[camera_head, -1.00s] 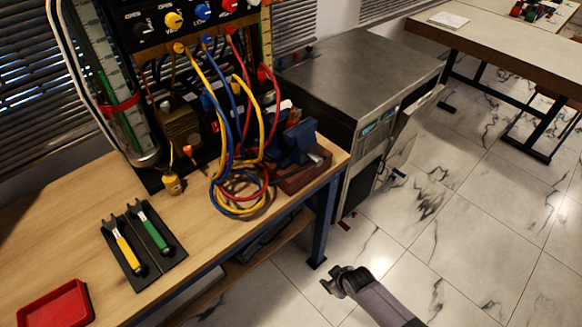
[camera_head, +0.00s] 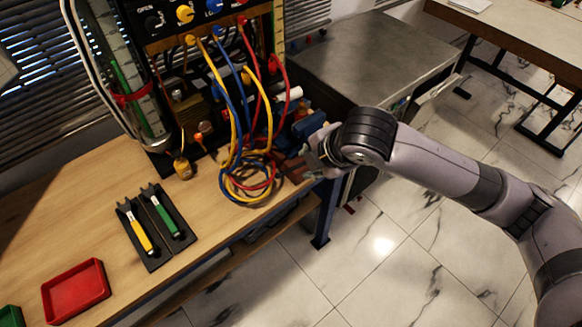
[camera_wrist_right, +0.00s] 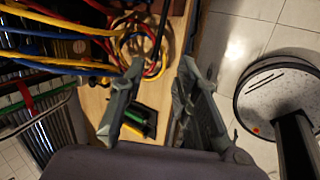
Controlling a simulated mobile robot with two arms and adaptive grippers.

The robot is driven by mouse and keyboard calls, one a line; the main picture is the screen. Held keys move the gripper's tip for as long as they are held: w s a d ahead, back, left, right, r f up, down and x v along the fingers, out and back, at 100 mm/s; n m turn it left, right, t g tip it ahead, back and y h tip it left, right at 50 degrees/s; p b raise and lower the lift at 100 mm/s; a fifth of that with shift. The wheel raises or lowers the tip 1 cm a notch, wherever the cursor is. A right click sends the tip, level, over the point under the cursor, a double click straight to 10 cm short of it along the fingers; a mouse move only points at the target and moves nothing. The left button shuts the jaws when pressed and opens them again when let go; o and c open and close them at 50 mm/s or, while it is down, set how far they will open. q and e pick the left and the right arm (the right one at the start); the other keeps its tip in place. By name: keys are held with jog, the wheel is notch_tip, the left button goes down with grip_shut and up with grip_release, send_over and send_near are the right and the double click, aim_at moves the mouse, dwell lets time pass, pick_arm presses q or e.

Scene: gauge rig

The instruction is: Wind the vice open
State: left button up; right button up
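The blue vice (camera_head: 309,125) stands at the right front corner of the wooden bench, on a reddish-brown base (camera_head: 291,166). My right gripper (camera_head: 318,152) is at the vice's front side, by the bench edge, and hides part of it. In the right wrist view my right gripper (camera_wrist_right: 160,66) has its two fingers well apart. A thin dark rod (camera_wrist_right: 161,32) shows beyond the gap between the fingertips; I cannot tell whether it belongs to the vice. The vice's handle and jaw gap cannot be made out. My left gripper is not in view.
Yellow, blue and red hoses (camera_head: 250,185) hang in loops just left of the vice. A black holder (camera_head: 155,228) with yellow- and green-handled tools and a red tray (camera_head: 76,291) lie further left. A grey metal cabinet (camera_head: 375,55) stands behind right. The floor in front is clear.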

aim_at(291, 170)
jog(key=p+x, duration=0.1)
jog(key=x, duration=1.5)
jog(key=shift+p, duration=0.35)
jog(key=shift+c, duration=0.4)
grip_shut()
